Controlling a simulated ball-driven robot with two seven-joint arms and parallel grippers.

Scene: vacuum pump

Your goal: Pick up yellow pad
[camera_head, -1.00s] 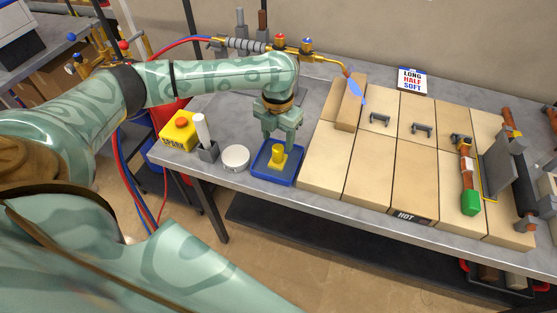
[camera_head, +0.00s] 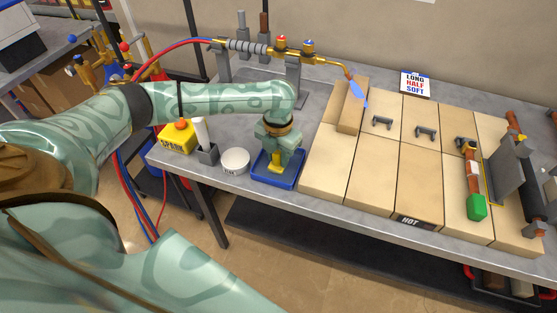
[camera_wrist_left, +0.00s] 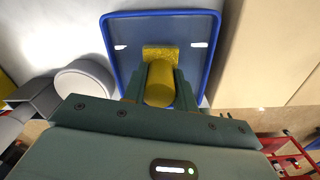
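The yellow pad (camera_head: 275,168) is a block with a round upright handle, standing in a shallow blue tray (camera_head: 261,176) on the bench. In the left wrist view the yellow pad (camera_wrist_left: 161,82) is near the middle of the blue tray (camera_wrist_left: 213,60). My left gripper (camera_head: 276,157) is low over the tray and points down. In the left wrist view my left gripper's fingers (camera_wrist_left: 161,90) lie along both sides of the handle and appear closed on it. The pad still sits in the tray. My right gripper is not in view.
A white round tin (camera_head: 235,161), a grey holder with a white stick (camera_head: 206,148) and a yellow SPARK box (camera_head: 178,138) stand left of the tray. Pale bricks (camera_head: 328,168) stand close at its right. A torch with a blue flame (camera_head: 357,93) is behind.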

